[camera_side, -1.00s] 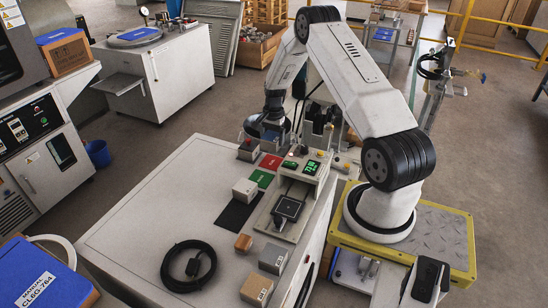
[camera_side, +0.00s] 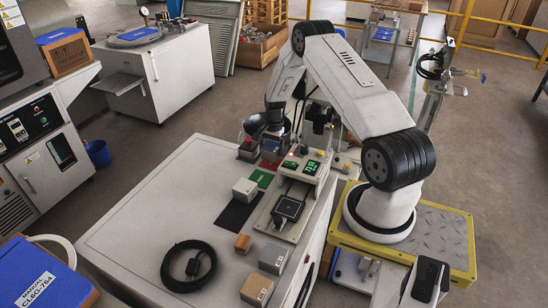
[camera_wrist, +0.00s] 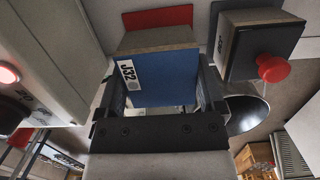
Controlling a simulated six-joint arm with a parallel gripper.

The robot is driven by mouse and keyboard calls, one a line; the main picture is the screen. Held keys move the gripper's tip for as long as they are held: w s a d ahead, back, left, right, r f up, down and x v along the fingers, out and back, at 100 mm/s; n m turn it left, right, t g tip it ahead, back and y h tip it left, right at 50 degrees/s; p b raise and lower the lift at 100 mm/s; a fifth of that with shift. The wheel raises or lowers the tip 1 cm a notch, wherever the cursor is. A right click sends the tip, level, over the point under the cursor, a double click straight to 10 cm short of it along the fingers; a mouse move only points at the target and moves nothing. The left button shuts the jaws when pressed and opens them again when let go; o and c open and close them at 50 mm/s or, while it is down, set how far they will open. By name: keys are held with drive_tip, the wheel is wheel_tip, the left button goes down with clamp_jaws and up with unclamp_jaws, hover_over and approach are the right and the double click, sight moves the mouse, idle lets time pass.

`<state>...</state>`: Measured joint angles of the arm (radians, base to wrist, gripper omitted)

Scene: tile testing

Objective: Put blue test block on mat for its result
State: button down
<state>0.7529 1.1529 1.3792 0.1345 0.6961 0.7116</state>
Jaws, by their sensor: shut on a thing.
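My gripper (camera_wrist: 160,98) is shut on the blue test block (camera_wrist: 165,78), with one finger on each side in the wrist view. The block has a blue face, a tan side and a white label reading J32. The red mat (camera_wrist: 158,18) shows just beyond the block. In the side view my gripper (camera_side: 269,143) is low over the red mat (camera_side: 269,164) and partly covers it. I cannot tell whether the block touches the mat.
A box with a red button (camera_wrist: 270,68) stands close beside the red mat. The tester with green displays (camera_side: 303,165) stands on the other side. A pale block (camera_side: 244,190), a small tan block (camera_side: 243,243), another block (camera_side: 273,259) and a coiled black cable (camera_side: 188,266) are on the bench (camera_side: 160,215).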

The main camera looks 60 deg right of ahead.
drive_tip(key=shift+f, duration=1.15)
drive_tip(key=shift+f, duration=0.3)
idle(0.7)
unclamp_jaws()
drive_tip(key=shift+r, duration=3)
